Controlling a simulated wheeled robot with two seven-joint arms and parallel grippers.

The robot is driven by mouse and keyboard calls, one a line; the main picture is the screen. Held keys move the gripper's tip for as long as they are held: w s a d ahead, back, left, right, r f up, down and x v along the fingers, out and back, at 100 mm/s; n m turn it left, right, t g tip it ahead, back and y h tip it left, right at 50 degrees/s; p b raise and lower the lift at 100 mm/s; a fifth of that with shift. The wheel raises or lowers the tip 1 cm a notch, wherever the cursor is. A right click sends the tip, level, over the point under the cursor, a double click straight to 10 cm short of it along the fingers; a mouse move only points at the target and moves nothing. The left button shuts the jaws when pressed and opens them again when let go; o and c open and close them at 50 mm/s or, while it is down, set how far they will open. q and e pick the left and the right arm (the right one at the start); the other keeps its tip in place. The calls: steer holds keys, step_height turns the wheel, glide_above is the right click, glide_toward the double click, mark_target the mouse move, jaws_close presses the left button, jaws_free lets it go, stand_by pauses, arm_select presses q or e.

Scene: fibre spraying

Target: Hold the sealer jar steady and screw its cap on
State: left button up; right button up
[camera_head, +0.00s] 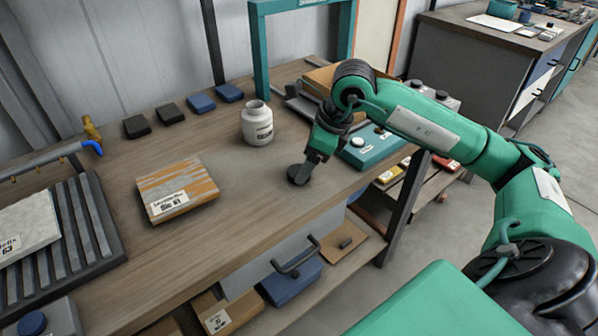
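The white sealer jar (257,127) stands upright on the wooden bench, with a label on its front. Its narrow neck is bare and white. A dark round cap (297,176) is at the bench's front part, to the right of and nearer than the jar. My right gripper (309,169) reaches down from the right, with its fingertips at the cap's right side. I cannot tell whether the fingers grip the cap or only overlap it, or whether the cap touches the bench. My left gripper is not in view.
A striped sample block (177,190) lies left of the jar. Dark and blue pads (201,103) line the back. A ribbed rack (72,243) and a brass-fitted hose (60,158) are at left. A teal device (367,149) sits behind my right wrist. Bench around the jar is clear.

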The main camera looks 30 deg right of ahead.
steer(key=shift+x, duration=0.75)
steer(key=shift+w+a+f, duration=0.1)
steer(key=shift+f, duration=0.35)
steer(key=c, duration=1)
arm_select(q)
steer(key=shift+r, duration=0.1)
arm_select(e)
steer(key=shift+r, duration=0.15)
steer(key=shift+r, duration=0.55)
arm_select(q)
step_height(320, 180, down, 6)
steer(key=p, duration=0.2)
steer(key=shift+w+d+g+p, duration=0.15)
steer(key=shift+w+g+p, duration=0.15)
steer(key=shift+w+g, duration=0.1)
arm_select(e)
steer(key=shift+r, duration=9.35)
